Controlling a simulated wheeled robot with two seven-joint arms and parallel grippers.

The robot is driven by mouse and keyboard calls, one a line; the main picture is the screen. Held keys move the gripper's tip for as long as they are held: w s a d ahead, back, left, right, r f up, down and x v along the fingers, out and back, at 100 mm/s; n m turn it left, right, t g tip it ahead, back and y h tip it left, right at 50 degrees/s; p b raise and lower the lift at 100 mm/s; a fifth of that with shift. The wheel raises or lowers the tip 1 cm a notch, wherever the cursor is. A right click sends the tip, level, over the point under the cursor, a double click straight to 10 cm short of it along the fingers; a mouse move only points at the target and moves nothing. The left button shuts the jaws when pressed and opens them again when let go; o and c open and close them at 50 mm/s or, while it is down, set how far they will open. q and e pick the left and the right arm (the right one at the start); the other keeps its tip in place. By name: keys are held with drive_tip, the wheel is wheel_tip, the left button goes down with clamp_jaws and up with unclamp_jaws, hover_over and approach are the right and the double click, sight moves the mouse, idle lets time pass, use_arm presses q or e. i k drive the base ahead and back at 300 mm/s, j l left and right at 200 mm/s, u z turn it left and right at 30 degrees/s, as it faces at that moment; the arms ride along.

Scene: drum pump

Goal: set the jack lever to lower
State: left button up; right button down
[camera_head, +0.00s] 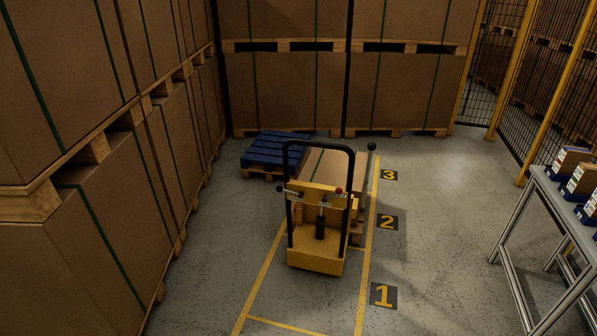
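A yellow jack (316,260) stands upright in the middle of the floor, inside yellow floor lines. It has a tall black hoop handle (320,143) and a black upright cylinder (320,228) at its middle. A small red knob (338,190) sits at the right of its upper part, and a small black knob (279,189) at the left. A black ball-topped post (371,147) stands behind it to the right. I cannot tell which part is the jack lever or how it is set. Neither of my grippers is in view.
A pallet with a large box (326,167) is behind the jack. A blue pallet (275,149) lies at back left. Stacked boxes (90,230) wall the left side. A table (548,201) with small boxes stands at right. Floor numbers mark the right line; the foreground floor is clear.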

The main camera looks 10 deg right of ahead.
sight(338, 190)
drive_tip(key=i+l+u, duration=0.15)
drive_tip(key=i+u, duration=0.2)
drive_tip(key=i, duration=1)
